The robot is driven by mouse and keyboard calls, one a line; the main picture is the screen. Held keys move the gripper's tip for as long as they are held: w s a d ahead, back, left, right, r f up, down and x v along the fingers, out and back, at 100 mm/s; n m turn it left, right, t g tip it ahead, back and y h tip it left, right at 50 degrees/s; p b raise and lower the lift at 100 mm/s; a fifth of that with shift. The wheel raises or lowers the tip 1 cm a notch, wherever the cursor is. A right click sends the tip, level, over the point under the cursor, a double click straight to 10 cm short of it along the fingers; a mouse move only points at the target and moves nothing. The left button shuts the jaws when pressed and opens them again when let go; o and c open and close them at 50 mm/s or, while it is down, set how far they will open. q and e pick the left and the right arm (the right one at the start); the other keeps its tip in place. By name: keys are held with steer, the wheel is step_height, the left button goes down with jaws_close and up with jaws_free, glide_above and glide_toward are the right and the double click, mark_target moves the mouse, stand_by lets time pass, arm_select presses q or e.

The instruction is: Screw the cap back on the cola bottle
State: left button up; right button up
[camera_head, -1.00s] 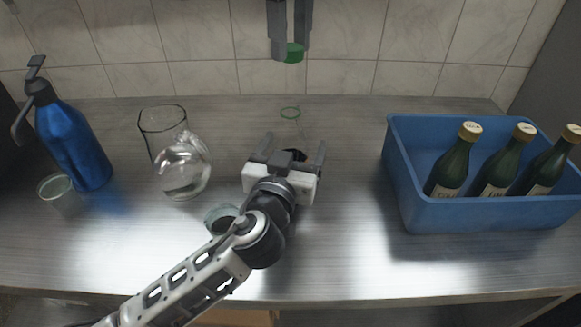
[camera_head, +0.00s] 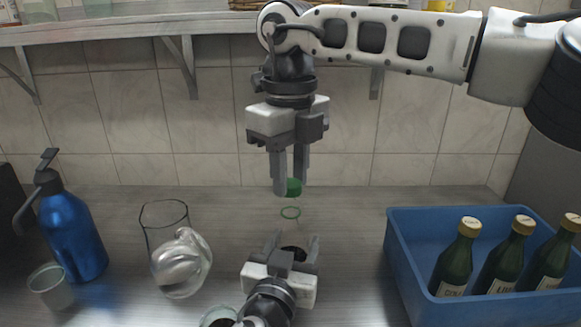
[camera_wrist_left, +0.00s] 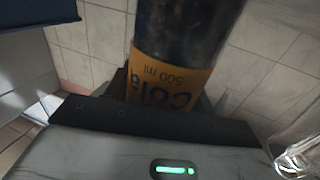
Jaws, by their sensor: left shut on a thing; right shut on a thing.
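In the left wrist view the bottle (camera_wrist_left: 180,30) is dark with an orange label (camera_wrist_left: 165,85) reading "Cola 500 ml". In the head view only a dark part of the bottle (camera_head: 293,253) shows between the left fingers.
A blue crate (camera_head: 397,255) with green bottles stands at the right. A glass pitcher (camera_head: 163,222), a round clear glass vessel (camera_head: 182,263), a blue pump bottle (camera_head: 73,235) and a cup (camera_head: 50,290) stand at the left. A wall shelf (camera_head: 130,28) is above.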

steer(key=shift+f, duration=0.1)
stand_by(0.4)
steer(key=shift+f, duration=0.8)
steer(key=shift+f, duration=0.55)
